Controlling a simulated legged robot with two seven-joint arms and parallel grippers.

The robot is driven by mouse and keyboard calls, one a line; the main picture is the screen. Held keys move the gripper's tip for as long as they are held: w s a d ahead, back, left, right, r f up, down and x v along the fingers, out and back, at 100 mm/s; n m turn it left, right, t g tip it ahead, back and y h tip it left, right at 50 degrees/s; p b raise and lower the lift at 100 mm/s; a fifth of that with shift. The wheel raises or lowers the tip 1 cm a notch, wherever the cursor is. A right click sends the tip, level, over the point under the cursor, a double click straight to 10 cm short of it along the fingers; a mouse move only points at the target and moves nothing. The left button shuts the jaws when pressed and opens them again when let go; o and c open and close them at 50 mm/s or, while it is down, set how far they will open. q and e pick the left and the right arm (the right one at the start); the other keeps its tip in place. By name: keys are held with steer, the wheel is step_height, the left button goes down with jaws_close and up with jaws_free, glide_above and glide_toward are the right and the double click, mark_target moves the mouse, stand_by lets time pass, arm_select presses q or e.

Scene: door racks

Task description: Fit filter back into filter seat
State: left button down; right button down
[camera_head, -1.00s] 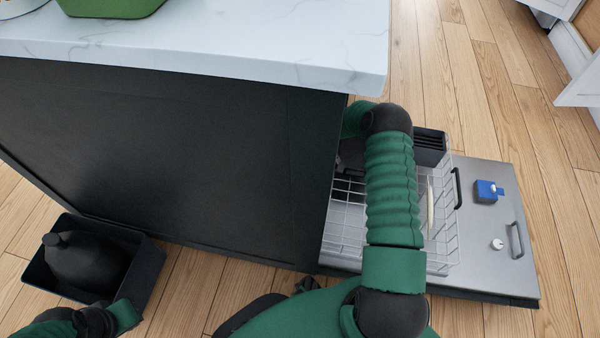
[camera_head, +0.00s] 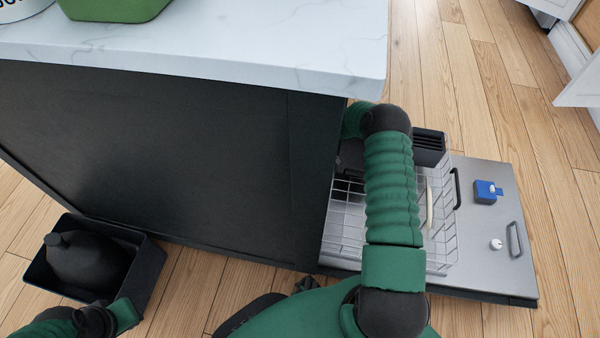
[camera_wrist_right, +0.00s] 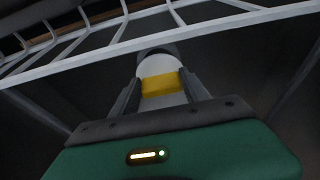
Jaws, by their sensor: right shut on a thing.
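The filter (camera_wrist_right: 158,85), a pale round piece with a yellow band and a dark far end, is between the fingers of my right gripper (camera_wrist_right: 160,78) in the right wrist view. The gripper is shut on it, just below a white wire rack. In the head view my right arm reaches over the open dishwasher, and its gripper is hidden beyond the dark cabinet side. The filter seat cannot be made out in the dark area of the wrist view.
The wire rack (camera_head: 442,247) stands over the lowered dishwasher door (camera_head: 500,235), and its bars (camera_wrist_right: 85,58) cross the wrist view. A blue block (camera_head: 486,192) sits on the door. The marble counter (camera_head: 240,55) overhangs the cabinet. A dark bin (camera_head: 149,268) holds a black jug (camera_head: 88,263).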

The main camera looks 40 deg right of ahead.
steer(key=shift+f+b, duration=1.1)
steer(key=shift+f, duration=0.75)
steer(key=shift+c, duration=2.3)
jaws_free()
steer(key=shift+r, duration=0.1)
steer(key=p+v, duration=0.9)
steer(key=v, duration=0.7)
steer(key=shift+r+p, duration=0.3)
steer(key=shift+p, duration=0.1)
steer(key=shift+s+d, duration=0.1)
steer(key=shift+s, duration=0.05)
